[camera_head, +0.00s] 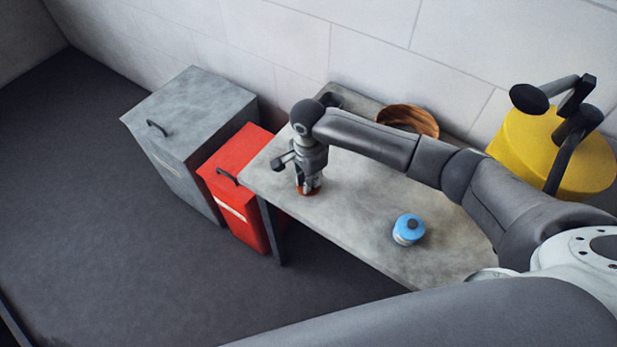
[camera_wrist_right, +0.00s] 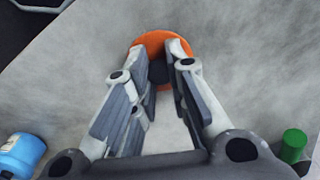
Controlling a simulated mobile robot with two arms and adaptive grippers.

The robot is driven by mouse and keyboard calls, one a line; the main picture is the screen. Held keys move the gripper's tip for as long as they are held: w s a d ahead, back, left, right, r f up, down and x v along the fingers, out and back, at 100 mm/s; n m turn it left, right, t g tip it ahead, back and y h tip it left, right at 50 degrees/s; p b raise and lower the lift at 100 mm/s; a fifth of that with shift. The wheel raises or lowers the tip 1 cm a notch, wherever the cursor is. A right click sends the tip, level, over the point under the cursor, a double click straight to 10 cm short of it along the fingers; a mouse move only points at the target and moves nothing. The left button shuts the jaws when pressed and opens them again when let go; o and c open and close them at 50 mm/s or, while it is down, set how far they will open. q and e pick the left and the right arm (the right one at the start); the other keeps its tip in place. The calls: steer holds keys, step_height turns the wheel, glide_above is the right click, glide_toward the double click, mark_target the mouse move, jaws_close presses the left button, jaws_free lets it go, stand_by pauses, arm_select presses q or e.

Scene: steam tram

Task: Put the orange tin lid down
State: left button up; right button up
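The orange tin lid (camera_head: 309,191) is low at the left part of the grey table, under my right gripper (camera_head: 309,184). In the right wrist view the orange lid (camera_wrist_right: 151,40) shows beyond the fingertips, with a dark knob between them. The fingers of my right gripper (camera_wrist_right: 166,76) are close together on that knob. Whether the lid touches the table top or hangs just above it I cannot tell. My left gripper is out of view.
On the grey table (camera_head: 360,225) stand a blue tin (camera_head: 408,230), a wooden bowl (camera_head: 410,119) and a dark cup (camera_head: 331,99). A green cylinder (camera_wrist_right: 293,144) shows in the wrist view. A red box (camera_head: 232,185), grey cabinet (camera_head: 190,110) and yellow drum (camera_head: 530,150) stand around the table.

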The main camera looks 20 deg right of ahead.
steer(key=o, duration=0.4)
steer(key=shift+o, duration=0.2)
step_height(320, 180, up, 12)
steer(key=shift+r+b, duration=0.15)
steer(key=shift+b, duration=0.2)
stand_by(0.4)
